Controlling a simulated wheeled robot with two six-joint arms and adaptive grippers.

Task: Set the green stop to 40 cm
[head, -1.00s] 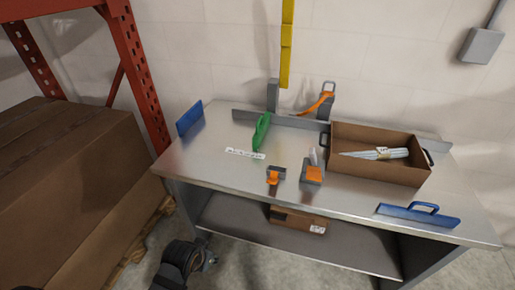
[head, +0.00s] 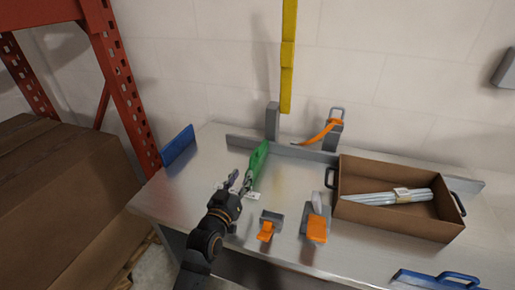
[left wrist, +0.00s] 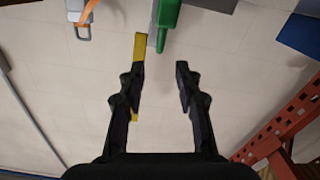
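The green stop (head: 259,158) stands on the metal bench, by the low grey rail (head: 295,149) along the back. Its lower near end is close to my left gripper (head: 241,178), which is over the bench just left of it. In the left wrist view the green stop (left wrist: 168,20) is at the top, beyond the open, empty fingers and roughly in line with the gap. I cannot tell whether a finger touches it. A white scale strip (head: 253,196) is mostly hidden behind the gripper; its numbers are unreadable. My right gripper is out of view.
A blue plate (head: 178,146) stands at the bench's left end. Two orange-and-grey pieces (head: 267,231) (head: 317,228) sit right of my arm. A brown box (head: 400,222) holds pale rods. A yellow strip (head: 287,60) hangs on the wall. Bench between stop and box is clear.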

